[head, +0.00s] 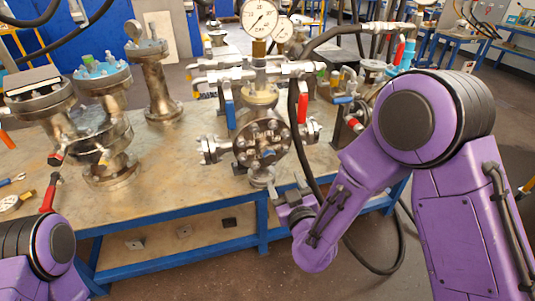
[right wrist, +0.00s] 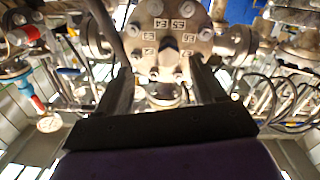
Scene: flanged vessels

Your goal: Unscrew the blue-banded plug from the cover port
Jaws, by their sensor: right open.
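The round bolted cover (head: 262,140) faces me on the front of the vessel at the middle of the bench. A small plug with a bluish look (head: 268,154) sits near the cover's middle; its band is too small to make out clearly. My right gripper (head: 286,187) is open and empty, below and in front of the cover. Its two fingers (right wrist: 161,67) point toward the cover, apart from the plug. My left gripper is out of view.
Gauges (head: 259,17), pipes and a blue lever (head: 229,108) stand above the cover. A red lever (head: 302,108) is close on its right. A dark hose (head: 305,150) hangs beside my right gripper.

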